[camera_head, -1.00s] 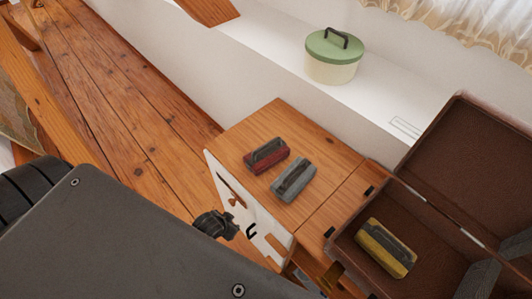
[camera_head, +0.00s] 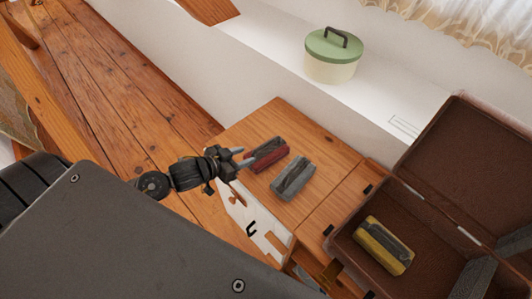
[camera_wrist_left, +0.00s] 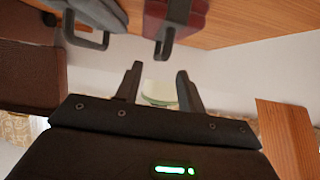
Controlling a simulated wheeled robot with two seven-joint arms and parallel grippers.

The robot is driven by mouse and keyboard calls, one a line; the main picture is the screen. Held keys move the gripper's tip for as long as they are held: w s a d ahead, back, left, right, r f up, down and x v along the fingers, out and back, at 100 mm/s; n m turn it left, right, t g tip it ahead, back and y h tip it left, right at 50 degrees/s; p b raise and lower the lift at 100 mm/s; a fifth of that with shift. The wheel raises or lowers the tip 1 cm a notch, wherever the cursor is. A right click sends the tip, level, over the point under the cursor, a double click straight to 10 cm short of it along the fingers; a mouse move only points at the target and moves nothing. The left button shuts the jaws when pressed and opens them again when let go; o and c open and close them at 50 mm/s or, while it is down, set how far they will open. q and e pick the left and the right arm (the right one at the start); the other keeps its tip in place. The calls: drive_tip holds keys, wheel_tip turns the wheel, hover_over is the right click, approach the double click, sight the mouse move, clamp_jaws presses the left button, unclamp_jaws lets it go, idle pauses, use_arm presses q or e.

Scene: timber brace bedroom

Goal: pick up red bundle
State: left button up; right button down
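The red bundle (camera_head: 271,153), a dark red block with a dark grey strap or handle, lies on the small wooden table. My left gripper (camera_head: 244,156) is open and empty, just left of the red bundle, its fingers pointing toward it and partly covering its near end. In the left wrist view the two fingers (camera_wrist_left: 158,84) stand apart with nothing between them. There the red bundle (camera_wrist_left: 184,14) shows at the top edge, partly cut off, beyond the fingertips. Whether a fingertip touches it cannot be told. My right gripper is not in view.
A grey bundle (camera_head: 293,179) lies close beside the red one. An open brown case (camera_head: 345,238) on the right holds a yellow bundle (camera_head: 384,245). A green-lidded cream pot (camera_head: 332,56) stands on the white ledge. The table's far left corner is clear.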

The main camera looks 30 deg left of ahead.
sight(267, 143)
use_arm(q)
drive_tip(key=shift+w+a+r+m+h, duration=0.25)
drive_tip(key=shift+w+r+m+h, duration=0.05)
drive_tip(key=shift+w+r+h, duration=0.3)
drive_tip(key=x, duration=0.5)
drive_tip(key=shift+w+d+f+p, duration=0.1)
drive_tip(key=shift+w+f+p, duration=0.05)
drive_tip(key=shift+w+p, duration=0.2)
drive_tip(key=shift+w, duration=0.15)
drive_tip(key=p+x, duration=0.1)
drive_tip(key=x, duration=0.2)
drive_tip(key=shift+w+d+f, duration=0.1)
drive_tip(key=shift+w, duration=0.25)
drive_tip(key=shift+w+d+f, duration=0.2)
drive_tip(key=shift+w+f, duration=0.1)
drive_tip(key=shift+w, duration=0.05)
clamp_jaws()
